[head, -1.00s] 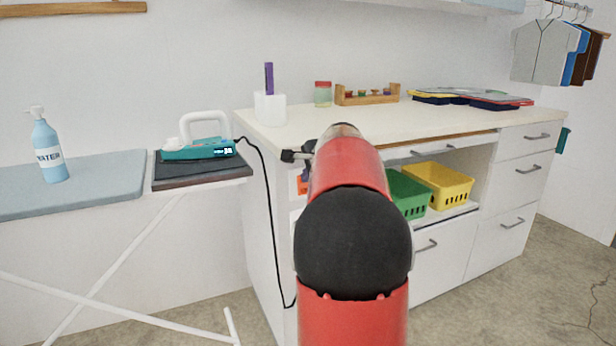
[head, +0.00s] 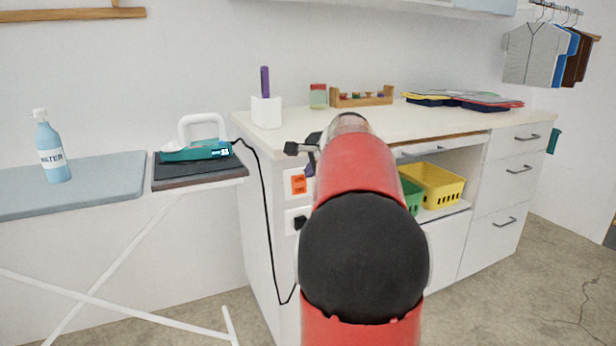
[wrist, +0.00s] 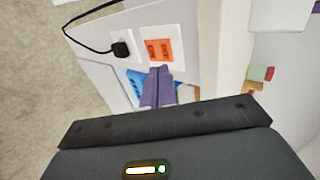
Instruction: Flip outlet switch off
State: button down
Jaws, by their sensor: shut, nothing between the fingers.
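The orange outlet switch (head: 299,181) is on a white plate on the side of the white cabinet. It also shows in the wrist view (wrist: 158,50), just beyond my fingertips. Below it in the head view is a socket with a black plug (head: 300,221), also in the wrist view (wrist: 120,48), left of the switch. My gripper (wrist: 159,70) has its purple fingers together with nothing between them, pointing toward the switch. In the head view the purple fingers show only partly beside my red arm. I cannot tell whether the tips touch the plate.
A black cord (head: 268,200) runs from the iron (head: 197,150) down the cabinet side. The ironing board (head: 70,185) stands to the left. The countertop (head: 290,130) holds a white holder (head: 266,112). A yellow basket (head: 435,184) sits on the shelf.

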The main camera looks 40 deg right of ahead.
jog(key=s+a+r, duration=0.1)
jog(key=s+r, duration=0.3)
jog(key=r, duration=0.1)
jog(key=shift+r, duration=0.4)
jog(key=shift+s, duration=0.1)
jog(key=s+a+f+n+g+y, duration=0.1)
jog(key=s+a+f+n, duration=0.25)
jog(key=a, duration=0.45)
jog(key=s+a+f+n+g+y, duration=0.1)
jog(key=s+a+f+n, duration=0.25)
jog(key=a, duration=0.45)
jog(key=s+a+f+n+y, duration=0.1)
jog(key=s+a+f+n, duration=0.2)
jog(key=a, duration=0.5)
jog(key=s+a+f+n+g, duration=0.2)
jog(key=s+a+f+n, duration=0.6)
jog(key=s+f+n, duration=0.2)
jog(key=shift+s+f+n+h, duration=0.15)
jog(key=shift+s+n+h, duration=0.2)
jog(key=shift+s, duration=0.7)
jog(key=c, duration=2.2)
grip_release()
